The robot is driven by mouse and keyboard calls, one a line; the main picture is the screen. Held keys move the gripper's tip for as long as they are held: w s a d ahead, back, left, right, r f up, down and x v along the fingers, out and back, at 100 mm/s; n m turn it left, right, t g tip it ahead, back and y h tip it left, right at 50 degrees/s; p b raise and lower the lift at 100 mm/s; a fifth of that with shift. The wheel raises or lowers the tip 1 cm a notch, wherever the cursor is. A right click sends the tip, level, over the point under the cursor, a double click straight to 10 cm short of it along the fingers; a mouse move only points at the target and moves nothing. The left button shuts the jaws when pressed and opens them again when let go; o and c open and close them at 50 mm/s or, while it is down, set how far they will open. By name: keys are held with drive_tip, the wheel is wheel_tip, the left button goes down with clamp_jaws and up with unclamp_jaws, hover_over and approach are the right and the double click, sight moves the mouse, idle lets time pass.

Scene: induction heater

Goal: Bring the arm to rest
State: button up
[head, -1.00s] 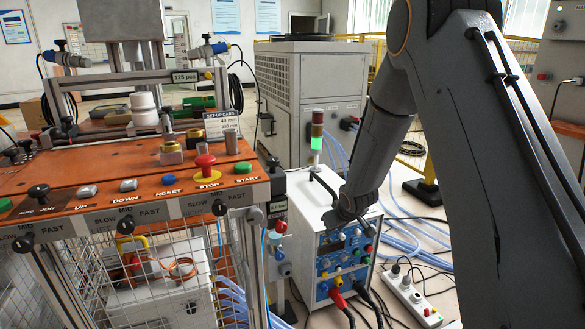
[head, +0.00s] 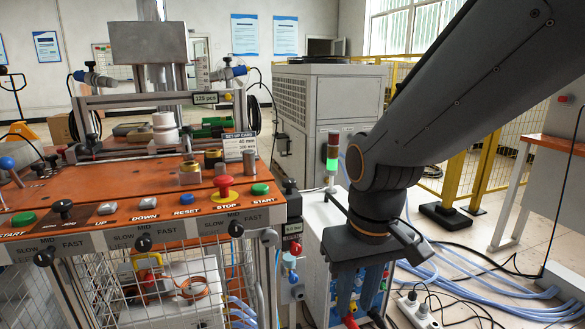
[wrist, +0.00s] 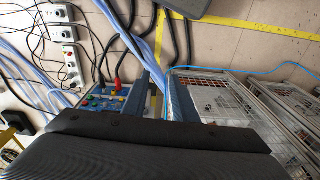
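My arm comes in from the upper right of the head view and bends down at a dark joint. My gripper (head: 359,292) hangs from it, pointing down in front of the white power supply box (head: 312,240) with its blue front panel. In the wrist view my gripper (wrist: 164,90) shows two fingers set apart, with floor and a yellow line visible between them. It is open and holds nothing. The box's blue panel (wrist: 103,103) with red and black plugs is beside the fingers there. Whether the fingers touch the box cannot be told.
An orange-topped control bench (head: 100,212) with buttons and a wire-mesh front stands left. A signal tower (head: 332,155) glows green near my arm. Blue hoses (head: 500,290) and a power strip (head: 415,310) lie on the floor at right. A yellow fence (head: 455,190) stands behind.

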drive_tip(key=s+r+g, duration=0.1)
drive_tip(key=s+r, duration=0.1)
drive_tip(key=s, duration=0.4)
drive_tip(key=d+r+m+p, duration=0.3)
drive_tip(key=d+r+p, duration=0.5)
drive_tip(key=p, duration=1)
drive_tip(key=shift+d+r, duration=0.35)
drive_tip(key=shift+r, duration=0.1)
drive_tip(key=shift+w, duration=0.1)
